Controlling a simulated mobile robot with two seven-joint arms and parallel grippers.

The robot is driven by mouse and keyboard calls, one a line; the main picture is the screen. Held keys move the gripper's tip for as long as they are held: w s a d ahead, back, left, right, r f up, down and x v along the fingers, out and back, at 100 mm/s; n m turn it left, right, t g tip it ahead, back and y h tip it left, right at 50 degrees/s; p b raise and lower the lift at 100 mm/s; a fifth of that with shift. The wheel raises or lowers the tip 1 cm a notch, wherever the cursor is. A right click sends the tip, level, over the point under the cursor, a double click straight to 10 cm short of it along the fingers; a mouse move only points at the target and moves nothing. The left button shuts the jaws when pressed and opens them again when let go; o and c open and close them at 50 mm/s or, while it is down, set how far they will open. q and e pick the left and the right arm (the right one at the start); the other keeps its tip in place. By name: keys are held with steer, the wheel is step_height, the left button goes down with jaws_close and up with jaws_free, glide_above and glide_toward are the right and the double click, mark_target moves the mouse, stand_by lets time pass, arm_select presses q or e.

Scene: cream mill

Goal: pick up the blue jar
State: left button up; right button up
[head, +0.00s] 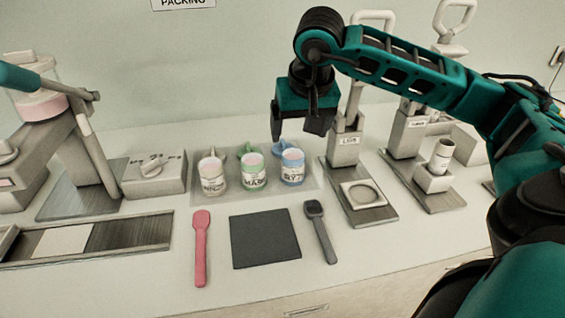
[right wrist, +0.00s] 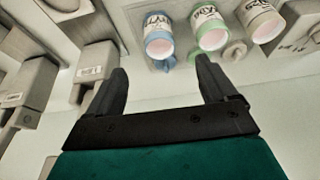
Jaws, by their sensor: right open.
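The blue jar (head: 292,168) stands upright on the clear tray, the rightmost of three small labelled jars with pinkish tops. It also shows in the right wrist view (right wrist: 158,40), at the top centre beyond the gap between my fingers. My right gripper (head: 297,132) hangs fingers-down above and a little behind the blue jar in the head view, apart from it. In the right wrist view its two fingers (right wrist: 160,70) are spread with nothing between them. My left gripper is not seen; only a teal piece shows at the left edge.
The green jar (head: 254,171) and a white jar (head: 213,175) stand left of it on the clear tray (head: 308,188). A grey lever stand (head: 345,148) rises to the right. A pink spatula (head: 200,250), dark mat (head: 265,240) and dark spoon (head: 322,235) lie in front.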

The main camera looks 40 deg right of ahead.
glide_toward(293, 158)
steer(key=f, duration=0.3)
steer(key=shift+s+a, duration=0.35)
steer(key=shift+a, duration=0.05)
steer(key=x, duration=0.5)
steer(key=shift+w+f, duration=0.3)
steer(key=shift+f, duration=0.05)
steer(key=c, duration=1.1)
steer(key=shift+r, duration=0.15)
steer(key=shift+d+r, duration=0.1)
steer(key=shift+r, duration=0.1)
step_height(293, 158, up, 19)
steer(key=p, duration=0.1)
steer(key=shift+r+p, duration=0.2)
steer(key=shift+p, duration=0.1)
